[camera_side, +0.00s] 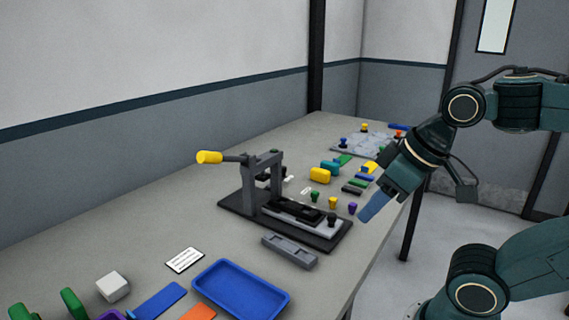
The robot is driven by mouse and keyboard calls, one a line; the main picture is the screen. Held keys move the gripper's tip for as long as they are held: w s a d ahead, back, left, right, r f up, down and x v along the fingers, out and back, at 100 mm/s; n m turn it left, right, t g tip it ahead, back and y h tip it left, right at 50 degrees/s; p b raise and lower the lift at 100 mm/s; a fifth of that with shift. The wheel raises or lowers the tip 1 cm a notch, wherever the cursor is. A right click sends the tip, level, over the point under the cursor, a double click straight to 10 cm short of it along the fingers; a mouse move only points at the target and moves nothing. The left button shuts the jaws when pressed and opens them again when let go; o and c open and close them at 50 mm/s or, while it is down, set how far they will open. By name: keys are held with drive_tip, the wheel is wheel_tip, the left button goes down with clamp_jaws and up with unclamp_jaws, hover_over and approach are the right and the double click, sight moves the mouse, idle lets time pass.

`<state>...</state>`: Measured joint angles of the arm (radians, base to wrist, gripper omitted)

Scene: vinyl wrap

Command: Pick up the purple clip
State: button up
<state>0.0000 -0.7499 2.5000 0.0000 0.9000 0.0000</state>
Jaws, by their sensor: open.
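A small purple clip (352,208) stands on the table near its right edge, at the right end of a short row with a yellow clip (333,202) and a green clip (315,196). My gripper (371,208) is open, with its blue-grey fingers pointing down and left. In the picture its tips are just right of the purple clip. I cannot tell how far above the table or the clip they are. The gap between the fingers is not visible from this side, and I see nothing held.
A dark press (228,200) with a yellow-ended lever stands left of the clips. A grey bar (289,251) and a blue tray (241,290) lie in front. Several coloured blocks and a grey grid plate (352,147) lie behind.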

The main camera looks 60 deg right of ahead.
drive_tip(key=m+g, duration=0.6)
drive_tip(key=m, duration=1.3)
hover_over(352, 203)
wheel_tip(352, 203, down, 6)
drive_tip(key=shift+f, duration=0.1)
drive_tip(key=shift+f, duration=4.25)
